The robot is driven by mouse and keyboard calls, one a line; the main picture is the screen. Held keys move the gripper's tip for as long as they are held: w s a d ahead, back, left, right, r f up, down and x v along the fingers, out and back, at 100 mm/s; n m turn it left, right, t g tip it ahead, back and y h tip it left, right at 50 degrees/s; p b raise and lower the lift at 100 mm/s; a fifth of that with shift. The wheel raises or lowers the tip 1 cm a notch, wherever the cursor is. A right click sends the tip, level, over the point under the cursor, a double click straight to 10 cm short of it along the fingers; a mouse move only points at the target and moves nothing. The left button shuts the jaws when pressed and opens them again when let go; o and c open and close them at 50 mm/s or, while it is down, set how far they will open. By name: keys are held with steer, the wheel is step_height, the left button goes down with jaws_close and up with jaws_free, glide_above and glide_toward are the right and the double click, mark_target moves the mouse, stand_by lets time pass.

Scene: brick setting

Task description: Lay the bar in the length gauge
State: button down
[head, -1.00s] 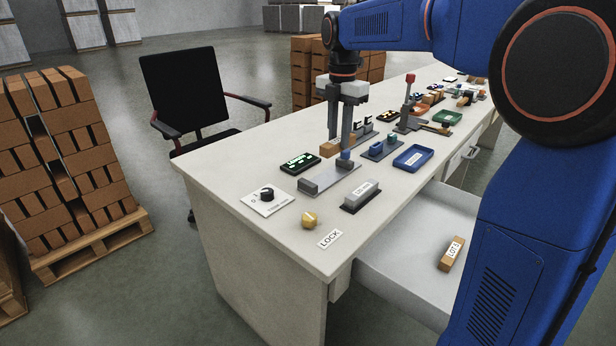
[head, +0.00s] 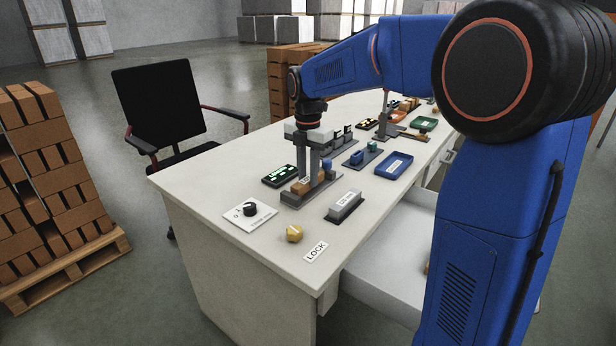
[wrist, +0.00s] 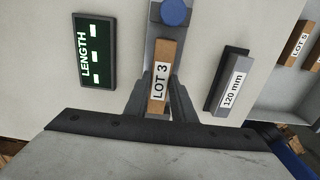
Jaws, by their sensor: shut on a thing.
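My gripper (head: 316,178) is shut on the brown bar marked LOT 3 (wrist: 161,72), over the length gauge (head: 326,189). The gauge is a grey plate with a blue knob, seen at the top of the wrist view (wrist: 174,12). The bar lies lengthwise along the gauge in the wrist view. In the head view the fingers partly hide it, and I cannot tell whether it touches the plate. The dark LENGTH display (wrist: 95,51) is left of the gauge, with short white dashes lit.
A grey block marked 120 mm (wrist: 228,82) lies beside the gauge. A black dial (head: 250,209), a yellow knob (head: 294,233) and a LOCK label (head: 316,251) are near the table's front corner. A blue tray (head: 394,166) is farther back. An open drawer holds more bars (wrist: 300,42).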

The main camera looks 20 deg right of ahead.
mark_target(308, 179)
steer(key=shift+f, duration=0.35)
steer(key=shift+f, duration=0.1)
steer(key=c, duration=1.5)
jaws_free()
step_height(308, 179, up, 12)
steer(key=s+d+m+t, duration=0.1)
steer(key=s+d+m, duration=0.2)
steer(key=s+m, duration=0.45)
steer(key=s+d+f+m+t, duration=0.1)
steer(key=s+f+m, duration=0.4)
steer(key=s, duration=0.3)
steer(key=s+d+f+m+t, duration=0.1)
steer(key=s+f+m, duration=0.4)
steer(key=s, duration=0.4)
steer(key=s+d+f+m+t, duration=0.1)
steer(key=s+d+f+m, duration=0.1)
steer(key=s+f+m, duration=0.3)
steer(key=shift+s+f+m+t, duration=0.15)
steer(key=shift+s+m+t, duration=0.25)
steer(key=shift+s+m, duration=1.3)
